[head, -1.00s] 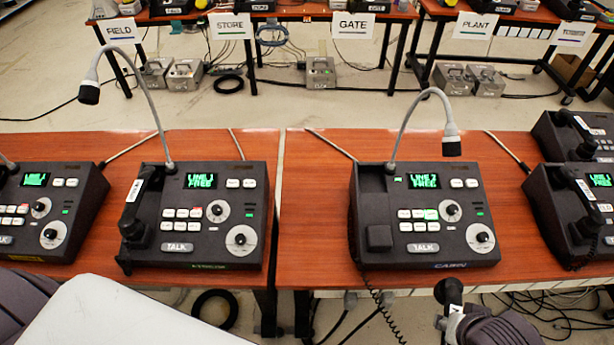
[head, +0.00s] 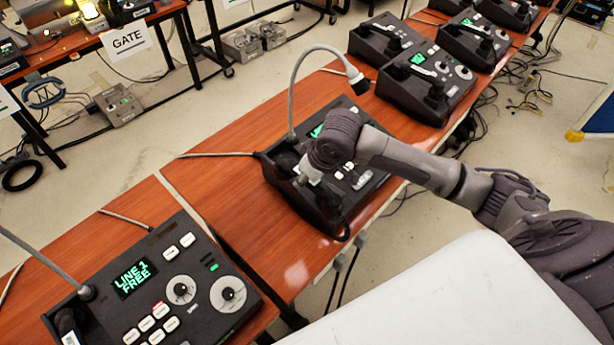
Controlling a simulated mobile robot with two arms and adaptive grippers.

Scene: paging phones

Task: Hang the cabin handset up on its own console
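The cabin console (head: 372,182) is the dark sloped box in the middle of the head view, on the wooden desk, with a gooseneck microphone rising from it. My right arm reaches in from the right, and my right gripper (head: 309,174) is low over the console's left side, at its cradle. The dark cabin handset (head: 326,203) is under the gripper along that side, partly hidden; I cannot tell if it is fully seated. The fingers are mostly covered by the wrist, so their opening does not show. My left gripper is out of view.
Another console (head: 150,275) showing LINE 1 FREE stands at the lower left. Several more consoles with handsets (head: 430,85) stand on the desk beyond, at the upper right. A GATE sign (head: 128,40) hangs on a rear table. Bare desk (head: 225,195) lies between the two nearer consoles.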

